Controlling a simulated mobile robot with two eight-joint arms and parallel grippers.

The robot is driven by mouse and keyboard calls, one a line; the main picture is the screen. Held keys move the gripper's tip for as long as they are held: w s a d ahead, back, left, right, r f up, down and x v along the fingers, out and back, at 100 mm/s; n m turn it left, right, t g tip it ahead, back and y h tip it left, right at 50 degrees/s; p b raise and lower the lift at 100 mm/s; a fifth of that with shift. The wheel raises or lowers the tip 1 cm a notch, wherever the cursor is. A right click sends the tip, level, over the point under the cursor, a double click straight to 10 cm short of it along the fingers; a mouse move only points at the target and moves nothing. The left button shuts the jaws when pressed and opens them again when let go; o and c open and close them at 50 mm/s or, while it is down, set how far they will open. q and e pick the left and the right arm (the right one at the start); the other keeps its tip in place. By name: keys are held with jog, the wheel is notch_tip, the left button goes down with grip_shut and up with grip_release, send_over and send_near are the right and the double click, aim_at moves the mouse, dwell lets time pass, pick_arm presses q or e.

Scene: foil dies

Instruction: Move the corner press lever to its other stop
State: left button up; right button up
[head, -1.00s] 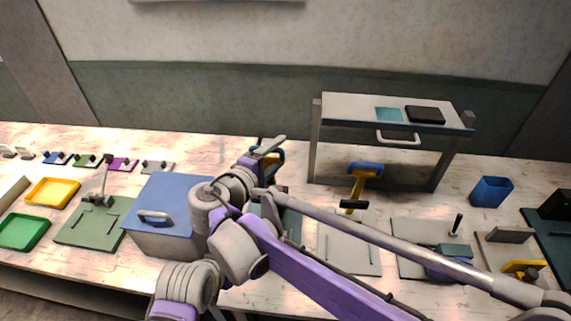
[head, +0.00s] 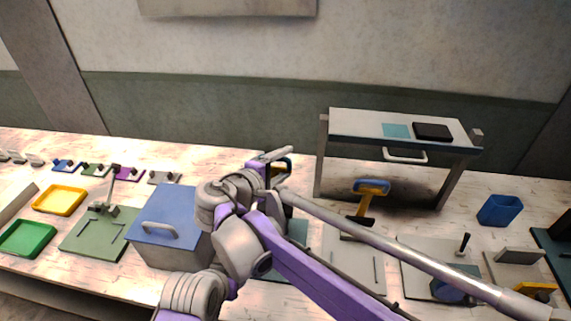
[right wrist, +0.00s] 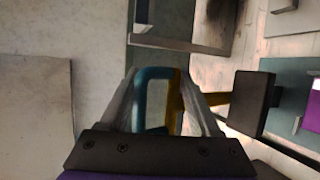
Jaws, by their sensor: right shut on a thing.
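My right gripper (head: 277,162) is shut on the handle of a lever above a teal press plate (head: 298,232). In the right wrist view, the teal handle (right wrist: 152,76) and yellow lever arm (right wrist: 177,103) sit between the fingers of the right gripper (right wrist: 162,95). A dark block (right wrist: 252,103) is beside the yellow arm, over a teal surface with a purple patch (right wrist: 314,112). My own arm hides most of this press in the head view, so its lever angle is hard to tell. My left gripper is not in view.
A blue box (head: 160,240) stands left of my arm, with a green press (head: 100,238) beyond it. A second yellow lever with a blue handle (head: 372,187) stands to the right, before a raised shelf (head: 350,122).

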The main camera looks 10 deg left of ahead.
jog(key=shift+s+a+f, duration=0.15)
jog(key=shift+s+a, duration=0.35)
jog(key=shift+a, duration=0.05)
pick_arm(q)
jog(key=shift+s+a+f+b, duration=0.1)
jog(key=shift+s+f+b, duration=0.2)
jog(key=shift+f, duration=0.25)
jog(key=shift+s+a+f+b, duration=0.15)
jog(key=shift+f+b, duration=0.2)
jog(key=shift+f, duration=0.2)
pick_arm(e)
jog(key=v, duration=0.9)
jog(key=shift+s+d+r, duration=0.2)
jog(key=shift+s+r, duration=0.1)
jog(key=shift+r, duration=0.05)
jog(key=shift+a, duration=0.1)
